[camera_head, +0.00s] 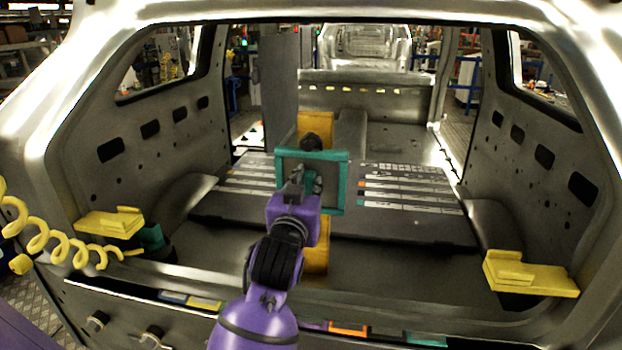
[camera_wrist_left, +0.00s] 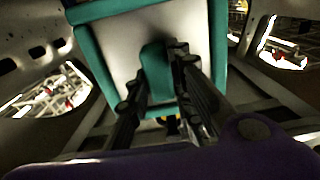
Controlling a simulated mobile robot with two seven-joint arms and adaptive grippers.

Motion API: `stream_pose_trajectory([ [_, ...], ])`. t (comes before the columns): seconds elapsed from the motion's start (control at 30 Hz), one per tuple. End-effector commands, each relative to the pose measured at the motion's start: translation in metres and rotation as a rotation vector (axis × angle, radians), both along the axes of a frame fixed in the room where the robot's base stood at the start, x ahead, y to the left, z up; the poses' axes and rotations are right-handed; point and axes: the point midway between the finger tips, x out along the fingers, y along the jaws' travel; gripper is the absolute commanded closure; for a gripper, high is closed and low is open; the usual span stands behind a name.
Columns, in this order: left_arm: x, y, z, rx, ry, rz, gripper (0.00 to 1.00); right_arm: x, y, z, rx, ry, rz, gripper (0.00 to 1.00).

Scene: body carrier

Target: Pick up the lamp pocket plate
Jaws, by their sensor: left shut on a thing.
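The lamp pocket plate (camera_head: 338,190) is a grey panel with a teal rim, near the middle of the head view. It stands roughly upright above the floor of the car body. My left gripper (camera_head: 304,183) is in front of it and shut on it. In the left wrist view the plate (camera_wrist_left: 112,38) fills the upper middle, and the two dark fingers (camera_wrist_left: 158,90) close on a teal tab on its near face. The fingers hide part of that tab. My right gripper is in neither view.
The car body's rear opening surrounds the arm. A yellow block (camera_head: 110,222) sits at the left side and another (camera_head: 530,275) at the right. A coiled yellow hose (camera_head: 60,246) hangs at left. Dark floor panels (camera_head: 415,200) and a yellow upright (camera_head: 316,262) lie behind the arm.

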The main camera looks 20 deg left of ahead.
Motion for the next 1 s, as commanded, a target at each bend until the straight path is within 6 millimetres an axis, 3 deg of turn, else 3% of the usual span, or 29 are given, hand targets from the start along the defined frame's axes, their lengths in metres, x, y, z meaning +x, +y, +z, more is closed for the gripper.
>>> stream_pose_trajectory([
  [0.57, -0.001, 0.0, 0.002, 0.0, -0.003, 0.0, 1.0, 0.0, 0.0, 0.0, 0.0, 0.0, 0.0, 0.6],
  [1.0, -0.017, -0.005, 0.005, -0.001, -0.002, -0.001, 1.0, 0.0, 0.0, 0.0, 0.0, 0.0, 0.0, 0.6],
])
